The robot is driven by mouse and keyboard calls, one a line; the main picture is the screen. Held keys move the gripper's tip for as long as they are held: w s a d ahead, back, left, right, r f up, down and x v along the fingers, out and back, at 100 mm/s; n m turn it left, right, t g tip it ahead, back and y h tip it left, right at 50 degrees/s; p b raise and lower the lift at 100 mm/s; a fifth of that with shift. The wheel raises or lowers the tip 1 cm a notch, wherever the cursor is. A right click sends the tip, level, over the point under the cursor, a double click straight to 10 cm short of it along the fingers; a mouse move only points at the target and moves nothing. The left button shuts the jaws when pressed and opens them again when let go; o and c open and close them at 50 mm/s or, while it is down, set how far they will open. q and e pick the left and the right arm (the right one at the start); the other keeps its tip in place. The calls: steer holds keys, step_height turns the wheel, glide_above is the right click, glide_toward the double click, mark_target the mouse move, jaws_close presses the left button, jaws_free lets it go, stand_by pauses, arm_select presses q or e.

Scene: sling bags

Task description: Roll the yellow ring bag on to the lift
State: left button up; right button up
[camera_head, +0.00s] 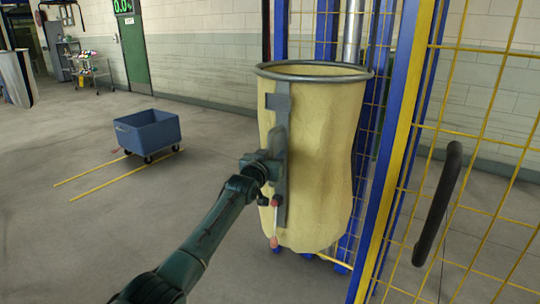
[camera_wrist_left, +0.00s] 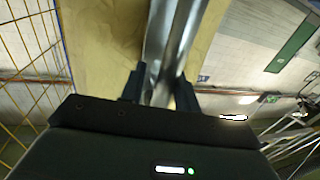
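The yellow ring bag (camera_head: 335,160) is a tall, pale yellow sack hanging upright from a grey metal ring (camera_head: 315,72). A grey upright bar (camera_head: 281,130) runs down its near left side. My left gripper (camera_head: 275,168) is at this bar. In the left wrist view, the fingers of my left gripper (camera_wrist_left: 160,92) stand on both sides of the metal bar (camera_wrist_left: 172,45), closed around it, with the yellow cloth behind. The lift's blue and yellow frame (camera_head: 398,130) stands right behind and beside the bag, partly hidden by it. My right gripper is not in view.
A yellow mesh panel (camera_head: 490,110) with a black handle (camera_head: 438,205) stands at the right. A blue wheeled tub (camera_head: 147,132) stands on the floor at left, by yellow floor lines. A cart (camera_head: 90,68) and green door (camera_head: 134,50) are farther back. The left floor is mostly clear.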

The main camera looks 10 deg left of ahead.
arm_select(q)
steer(key=o, duration=0.3)
steer(key=shift+s+d+f, duration=0.1)
steer(key=shift+s+d, duration=0.05)
steer(key=shift+d, duration=0.4)
steer(key=s+a, duration=0.2)
steer(key=s, duration=1.1)
steer(key=shift+a, duration=0.25)
